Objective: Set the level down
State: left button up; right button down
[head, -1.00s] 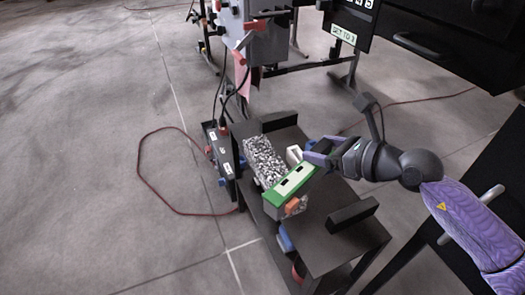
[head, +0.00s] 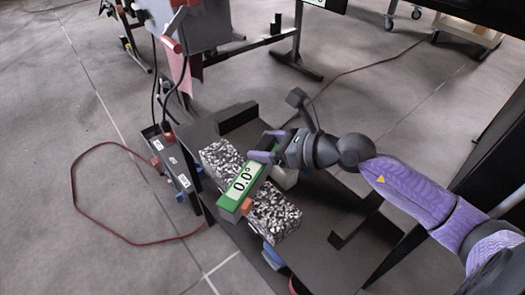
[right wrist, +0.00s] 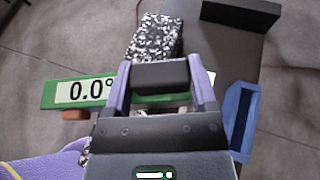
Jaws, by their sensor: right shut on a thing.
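The level is a green bar with a white display reading 0.0° (head: 242,180). It lies crosswise over the middle of a black-and-white speckled block (head: 276,214), on it or just above; I cannot tell which. My right gripper (head: 268,151) is shut on the level's far end. In the right wrist view, the level (right wrist: 60,94) sticks out to the left of my right gripper (right wrist: 162,92), and the display reads 0.0°. The speckled block (right wrist: 155,38) shows beyond the fingers there. A small orange part (head: 247,204) sits by the level. My left gripper is not in view.
The block rests on a dark bench (head: 325,185) with a raised black bar (head: 236,117) at its far end and another (head: 355,222) at the right. A blue part (right wrist: 240,120) lies right of the gripper. A control box (head: 172,165) and red cable (head: 78,185) are at left.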

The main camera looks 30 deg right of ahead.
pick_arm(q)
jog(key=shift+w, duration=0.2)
pick_arm(e)
jog(key=shift+c, duration=1.6)
grip_release()
jog(key=o, duration=0.3)
jog(key=shift+s+r, duration=0.1)
jog(key=shift+r, duration=0.1)
pick_arm(q)
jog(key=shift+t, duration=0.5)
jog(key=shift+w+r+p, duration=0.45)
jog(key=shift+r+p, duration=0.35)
jog(key=shift+p, duration=0.15)
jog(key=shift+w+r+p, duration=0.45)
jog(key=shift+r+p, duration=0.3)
jog(key=shift+p, duration=0.25)
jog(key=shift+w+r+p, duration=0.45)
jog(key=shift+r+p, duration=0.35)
jog(key=shift+p, duration=0.15)
pick_arm(e)
jog(key=shift+v, duration=5.95)
